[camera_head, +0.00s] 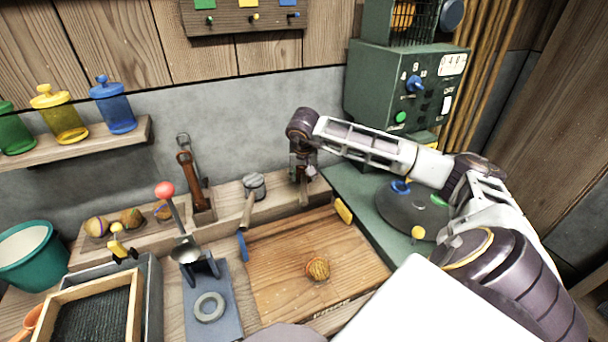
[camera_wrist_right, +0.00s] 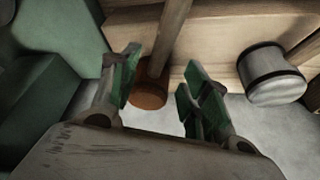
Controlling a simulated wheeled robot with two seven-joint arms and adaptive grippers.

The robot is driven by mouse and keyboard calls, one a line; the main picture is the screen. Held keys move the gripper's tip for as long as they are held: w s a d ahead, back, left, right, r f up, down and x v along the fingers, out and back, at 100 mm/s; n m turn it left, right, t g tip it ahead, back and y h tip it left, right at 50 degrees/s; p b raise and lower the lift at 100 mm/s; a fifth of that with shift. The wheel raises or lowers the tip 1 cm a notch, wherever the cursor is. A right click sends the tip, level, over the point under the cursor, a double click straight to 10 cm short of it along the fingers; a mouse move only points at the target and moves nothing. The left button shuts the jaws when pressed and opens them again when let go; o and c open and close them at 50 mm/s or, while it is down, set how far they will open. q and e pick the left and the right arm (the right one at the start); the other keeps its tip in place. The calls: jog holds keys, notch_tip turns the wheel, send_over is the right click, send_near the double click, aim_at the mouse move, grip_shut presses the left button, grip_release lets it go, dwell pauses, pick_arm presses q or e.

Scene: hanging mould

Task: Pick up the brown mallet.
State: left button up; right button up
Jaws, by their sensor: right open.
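The brown mallet shows in the right wrist view as a round brown head (camera_wrist_right: 150,95) with a wooden handle (camera_wrist_right: 170,45). In the head view its handle (camera_head: 304,195) hangs at the bench's back rail, its head mostly hidden by my gripper. My right gripper (camera_head: 303,172) is above it at the rail. In the wrist view my right gripper (camera_wrist_right: 165,88) is open, its green-padded fingers either side of the mallet in the picture; I cannot tell whether they touch it. My left gripper is not in view.
A grey-headed mallet (camera_head: 254,184) hangs just left, also in the wrist view (camera_wrist_right: 272,78). A green machine (camera_head: 385,85) stands close behind on the right. A wooden board (camera_head: 285,265) with a patterned ball (camera_head: 317,268) lies in front. A red-knobbed lever press (camera_head: 180,225) stands left.

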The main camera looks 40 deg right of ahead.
aim_at(304, 180)
jog(key=shift+x, duration=1.75)
jog(key=shift+f, duration=0.1)
jog(key=shift+b+x, duration=0.3)
jog(key=shift+x, duration=2.25)
jog(key=shift+d, duration=0.1)
grip_shut()
